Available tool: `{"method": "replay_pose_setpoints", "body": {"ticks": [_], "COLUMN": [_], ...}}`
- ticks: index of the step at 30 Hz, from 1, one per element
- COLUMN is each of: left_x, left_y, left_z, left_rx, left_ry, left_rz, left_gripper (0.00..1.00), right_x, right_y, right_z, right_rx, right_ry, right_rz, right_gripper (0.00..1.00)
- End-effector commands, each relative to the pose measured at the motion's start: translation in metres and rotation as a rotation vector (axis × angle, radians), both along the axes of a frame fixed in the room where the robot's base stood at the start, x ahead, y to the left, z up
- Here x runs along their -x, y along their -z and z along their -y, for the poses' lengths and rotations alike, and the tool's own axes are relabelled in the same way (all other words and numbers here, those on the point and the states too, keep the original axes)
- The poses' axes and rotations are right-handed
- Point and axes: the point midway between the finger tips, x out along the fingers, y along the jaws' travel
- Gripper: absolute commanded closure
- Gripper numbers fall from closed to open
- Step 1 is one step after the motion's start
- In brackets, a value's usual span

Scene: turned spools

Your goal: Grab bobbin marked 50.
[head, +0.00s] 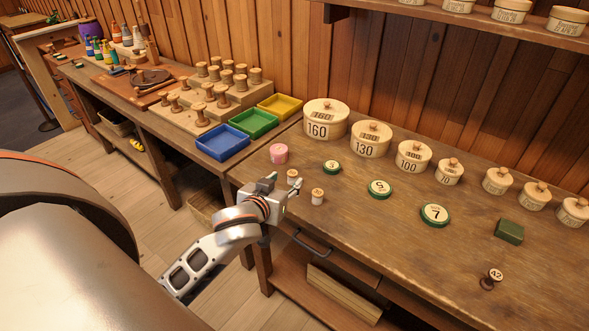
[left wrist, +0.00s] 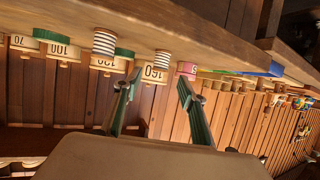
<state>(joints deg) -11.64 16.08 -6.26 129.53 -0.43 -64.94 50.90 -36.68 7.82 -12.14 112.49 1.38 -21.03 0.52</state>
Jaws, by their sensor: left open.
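Two small pale wooden bobbins stand near the front left of the right-hand workbench, one farther back (head: 293,176) and one nearer the front (head: 317,197). Their top marks are too small to read, so I cannot tell which is 50. In the left wrist view they show as striped spools, one at left (left wrist: 105,41) and one near the middle (left wrist: 162,60). My left gripper (head: 287,190) is open and empty at the bench's left front edge, close beside both bobbins. Its two fingers (left wrist: 158,88) also show spread in the left wrist view. My right gripper is not in view.
A pink spool (head: 279,153) stands behind the bobbins. Green-rimmed discs (head: 380,188), a green block (head: 509,231) and a piece marked 42 (head: 495,275) lie to the right. Numbered round boxes (head: 325,119) line the back. Blue, green and yellow trays (head: 222,142) sit left.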

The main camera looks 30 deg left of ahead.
Motion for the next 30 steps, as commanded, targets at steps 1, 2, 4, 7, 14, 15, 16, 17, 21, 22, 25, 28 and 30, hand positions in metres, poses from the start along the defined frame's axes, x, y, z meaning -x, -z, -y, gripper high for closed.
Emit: {"method": "replay_pose_setpoints", "body": {"ticks": [1,2,4,7,14,15,16,17,21,22,25,28,30], "left_x": [-0.004,-0.006,-0.014,-0.022,-0.05,-0.055,-0.058,-0.061,-0.067,-0.068,-0.068,-0.068,-0.068], "left_y": [0.002,0.003,0.006,0.009,0.021,0.024,0.025,0.026,0.029,0.029,0.029,0.029,0.029], "left_z": [-0.001,-0.002,-0.003,-0.006,-0.013,-0.013,-0.014,-0.015,-0.016,-0.016,-0.016,-0.016,-0.016], "left_rx": [-0.001,-0.002,-0.002,-0.002,-0.005,-0.002,-0.003,-0.002,-0.002,-0.002,-0.001,-0.001,-0.001], "left_ry": [-0.001,0.0,0.001,0.001,0.001,0.001,0.001,0.002,0.001,0.001,0.0,0.0,0.0], "left_rz": [0.0,-0.001,0.001,0.001,0.0,-0.002,-0.001,-0.001,-0.001,-0.001,-0.001,-0.001,-0.001], "left_gripper": [0.59,0.59,0.59,0.59,0.59,0.59,0.59,0.59,0.59,0.59,0.59,0.64,0.82], "right_x": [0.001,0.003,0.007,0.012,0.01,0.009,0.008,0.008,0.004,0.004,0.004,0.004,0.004], "right_y": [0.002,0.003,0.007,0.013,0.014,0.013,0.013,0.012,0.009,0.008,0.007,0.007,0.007], "right_z": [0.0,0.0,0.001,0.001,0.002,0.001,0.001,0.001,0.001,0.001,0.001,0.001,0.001], "right_rx": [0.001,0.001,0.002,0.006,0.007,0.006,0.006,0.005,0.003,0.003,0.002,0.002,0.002], "right_ry": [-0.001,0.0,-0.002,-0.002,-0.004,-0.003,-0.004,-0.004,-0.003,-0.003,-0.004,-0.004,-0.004], "right_rz": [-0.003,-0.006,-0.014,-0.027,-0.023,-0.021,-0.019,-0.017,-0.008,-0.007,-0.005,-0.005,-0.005], "right_gripper": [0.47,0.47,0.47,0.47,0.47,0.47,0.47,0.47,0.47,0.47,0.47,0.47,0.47]}}
